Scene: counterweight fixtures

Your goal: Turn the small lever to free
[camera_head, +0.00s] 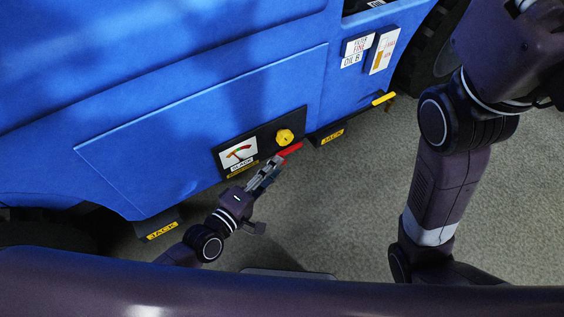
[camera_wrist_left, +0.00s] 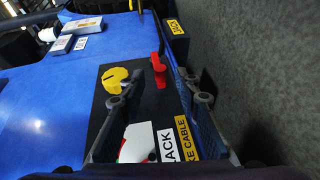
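The small red lever (camera_head: 290,149) is at the lower right of a dark panel (camera_head: 259,138) on the blue vehicle's side. In the left wrist view the red lever (camera_wrist_left: 158,70) is upright, ahead of and between my finger tips. My left gripper (camera_head: 271,166) is just below and left of the lever, pointing at it. Its two fingers (camera_wrist_left: 156,85) are spread, with nothing held between them. I cannot tell whether a finger touches the lever. My right arm shows at the right, but its gripper is not in view.
A yellow knob (camera_head: 285,136) sits beside the lever, also in the wrist view (camera_wrist_left: 115,79). A gauge (camera_head: 238,152) marked SLACK is to its left. JACK labels (camera_head: 332,136) and a yellow handle (camera_head: 384,98) are along the lower edge. Grey floor (camera_head: 345,205) is clear.

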